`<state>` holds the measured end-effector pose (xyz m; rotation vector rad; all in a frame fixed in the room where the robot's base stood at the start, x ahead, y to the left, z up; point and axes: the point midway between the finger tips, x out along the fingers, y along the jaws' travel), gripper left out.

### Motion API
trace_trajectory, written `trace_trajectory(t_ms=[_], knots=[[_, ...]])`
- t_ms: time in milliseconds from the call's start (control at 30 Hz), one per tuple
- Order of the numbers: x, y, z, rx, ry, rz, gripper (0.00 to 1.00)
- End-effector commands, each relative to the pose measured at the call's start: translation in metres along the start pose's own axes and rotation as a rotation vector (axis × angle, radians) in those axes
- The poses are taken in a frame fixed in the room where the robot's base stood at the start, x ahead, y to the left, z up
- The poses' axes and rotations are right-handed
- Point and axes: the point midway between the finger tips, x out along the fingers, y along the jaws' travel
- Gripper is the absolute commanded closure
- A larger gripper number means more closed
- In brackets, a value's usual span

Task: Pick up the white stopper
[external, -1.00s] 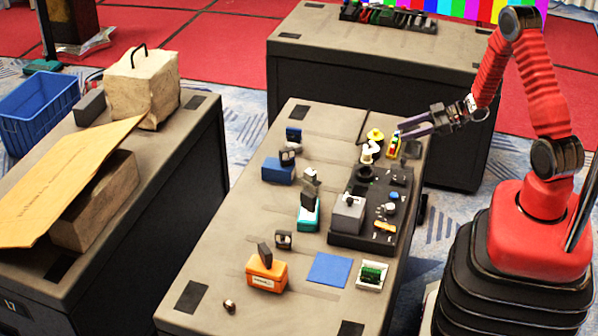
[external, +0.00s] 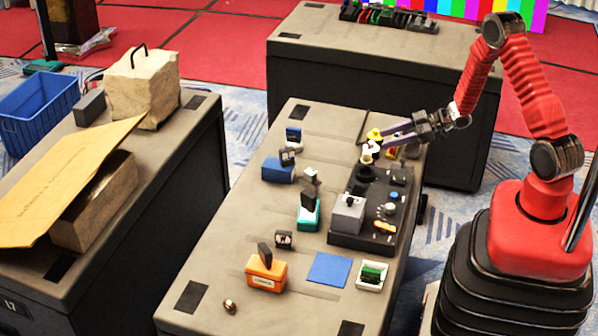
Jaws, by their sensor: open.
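A small white stopper-like piece (external: 366,155) stands at the far right part of the middle table, just behind the black tray. My gripper (external: 376,143) is open, with its fingers pointing left and slightly down. The fingertips are at or just above the white piece. From this view I cannot tell whether they touch it. A yellow piece (external: 374,134) is right behind the fingertips, partly covered by them.
A black tray (external: 345,240) with several small parts is in front of the gripper. Blue (external: 278,171), teal (external: 308,214) and orange (external: 265,274) blocks stand to the left. A blue mat (external: 329,270) lies near the front.

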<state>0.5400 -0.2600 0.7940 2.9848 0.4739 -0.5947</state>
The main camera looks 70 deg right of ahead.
Motion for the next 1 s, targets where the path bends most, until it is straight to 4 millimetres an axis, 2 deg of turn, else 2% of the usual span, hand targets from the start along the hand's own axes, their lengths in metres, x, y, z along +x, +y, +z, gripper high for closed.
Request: trace_trajectory(t_ms=[167, 567, 1000], knots=[[0.017, -0.001, 0.000, 0.000, 0.000, -0.001, 0.54], [0.021, 0.000, -0.001, 0.000, 0.001, 0.000, 0.54], [0.068, -0.001, -0.004, 0.000, 0.000, 0.000, 0.54]])
